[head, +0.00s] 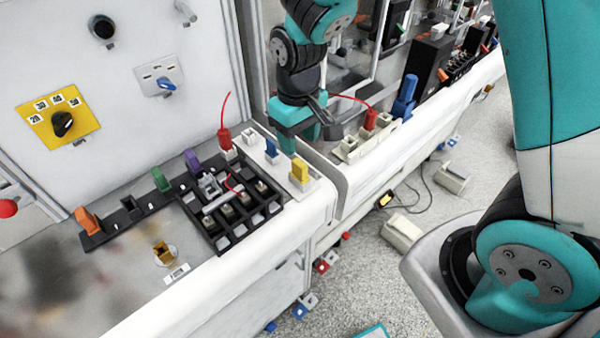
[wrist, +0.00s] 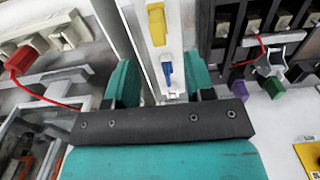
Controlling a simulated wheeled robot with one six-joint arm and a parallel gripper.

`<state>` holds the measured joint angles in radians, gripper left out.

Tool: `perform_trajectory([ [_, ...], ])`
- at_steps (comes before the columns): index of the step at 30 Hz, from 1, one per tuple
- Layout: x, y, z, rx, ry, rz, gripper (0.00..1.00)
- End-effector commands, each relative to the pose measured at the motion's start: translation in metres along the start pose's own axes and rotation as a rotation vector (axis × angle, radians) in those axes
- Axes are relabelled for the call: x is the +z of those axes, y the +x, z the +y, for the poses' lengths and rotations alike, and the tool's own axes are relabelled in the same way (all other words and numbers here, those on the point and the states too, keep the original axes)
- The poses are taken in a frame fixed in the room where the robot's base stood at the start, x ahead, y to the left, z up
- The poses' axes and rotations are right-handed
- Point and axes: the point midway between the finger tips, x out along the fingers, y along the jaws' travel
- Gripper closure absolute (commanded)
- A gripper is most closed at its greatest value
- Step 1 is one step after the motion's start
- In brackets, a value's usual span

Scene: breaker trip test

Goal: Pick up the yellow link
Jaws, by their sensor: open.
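The yellow link (head: 300,170) stands upright in a pale block at the right end of the bench top in the head view. It also shows at the top centre of the wrist view (wrist: 157,25). My gripper (head: 301,140) is open and empty, above and behind the yellow link in the head view. In the wrist view, my gripper (wrist: 160,82) has its two teal fingers well apart. The yellow link lies beyond the fingertips there, in line with the gap. A blue link (wrist: 167,70) shows between the fingers.
The blue link (head: 271,148) and a red plug (head: 224,139) with a red wire stand close to the yellow link. A black tray (head: 222,240) lies in front of them. Purple (head: 192,160), green (head: 160,180) and orange (head: 88,220) pieces stand leftward.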

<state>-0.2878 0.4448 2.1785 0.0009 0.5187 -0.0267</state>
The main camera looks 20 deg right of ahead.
Motion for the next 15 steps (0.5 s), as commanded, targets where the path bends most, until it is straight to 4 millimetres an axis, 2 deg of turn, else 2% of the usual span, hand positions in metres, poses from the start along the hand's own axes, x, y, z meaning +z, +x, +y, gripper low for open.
perform_trajectory([
  [3,0.001,0.017,0.0,-0.001,0.0,-0.004,0.51],
  [11,0.0,0.034,0.001,-0.001,0.0,-0.004,0.51],
  [15,0.0,0.052,0.004,-0.001,0.0,-0.006,0.51],
])
